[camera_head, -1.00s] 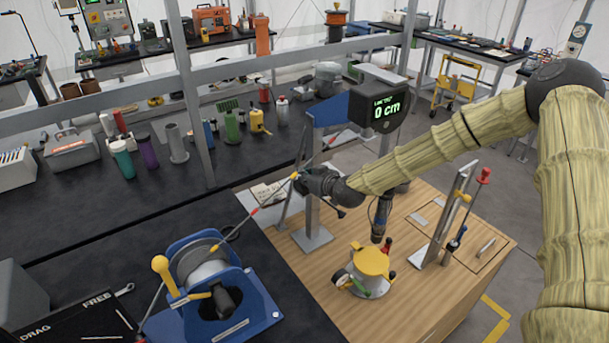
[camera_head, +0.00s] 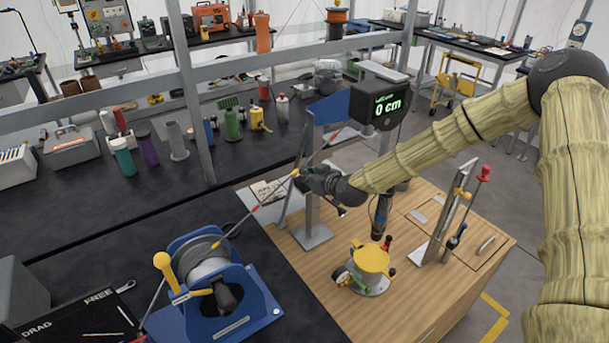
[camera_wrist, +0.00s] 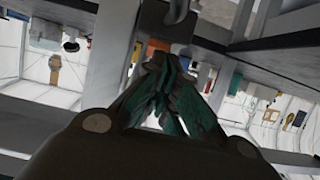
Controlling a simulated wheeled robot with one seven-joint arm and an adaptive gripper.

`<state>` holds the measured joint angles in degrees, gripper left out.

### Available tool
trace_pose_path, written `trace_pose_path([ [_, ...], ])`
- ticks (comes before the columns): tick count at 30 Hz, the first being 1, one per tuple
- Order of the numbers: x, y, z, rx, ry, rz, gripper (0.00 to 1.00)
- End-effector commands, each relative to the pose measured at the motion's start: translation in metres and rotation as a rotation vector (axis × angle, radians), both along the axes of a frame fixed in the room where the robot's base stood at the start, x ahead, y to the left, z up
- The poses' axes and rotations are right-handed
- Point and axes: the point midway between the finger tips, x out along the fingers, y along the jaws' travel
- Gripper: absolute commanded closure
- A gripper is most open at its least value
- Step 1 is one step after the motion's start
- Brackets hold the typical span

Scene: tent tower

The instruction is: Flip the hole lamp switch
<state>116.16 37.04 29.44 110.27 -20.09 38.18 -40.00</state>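My gripper (camera_head: 301,181) is beside the grey upright of the blue-topped stand, over the left edge of the wooden bench. In the wrist view my gripper's green-padded fingers (camera_wrist: 165,62) come together at their tips, with nothing clearly held between them. A dark hanging cylinder (camera_head: 381,215), possibly the hole lamp, shows to the right of my gripper, above the yellow-topped device. I cannot make out a switch on it. No lamp switch can be identified in either view.
A digital readout (camera_head: 378,108) showing 0 cm is above my forearm. A thin cable (camera_head: 262,205) runs from the blue winch (camera_head: 215,290) past my gripper. The yellow-topped device (camera_head: 370,262) stands on the wooden bench (camera_head: 400,315). A slanted metal bracket (camera_head: 447,212) stands at right.

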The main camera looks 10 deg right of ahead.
Motion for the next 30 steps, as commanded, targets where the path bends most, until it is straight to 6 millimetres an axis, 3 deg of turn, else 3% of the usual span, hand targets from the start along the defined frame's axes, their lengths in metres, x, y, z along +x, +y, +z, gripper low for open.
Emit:
trace_pose_path([
  [1, -0.005, -0.002, -0.010, -0.002, 0.017, 0.000, 1.00],
  [7, -0.006, -0.002, -0.008, -0.003, 0.020, 0.001, 1.00],
  [11, -0.009, -0.001, 0.005, -0.003, 0.017, 0.005, 1.00],
  [16, -0.013, 0.002, 0.038, -0.003, 0.005, 0.011, 1.00],
  [30, -0.059, -0.014, 0.053, -0.001, 0.001, 0.015, 1.00],
])
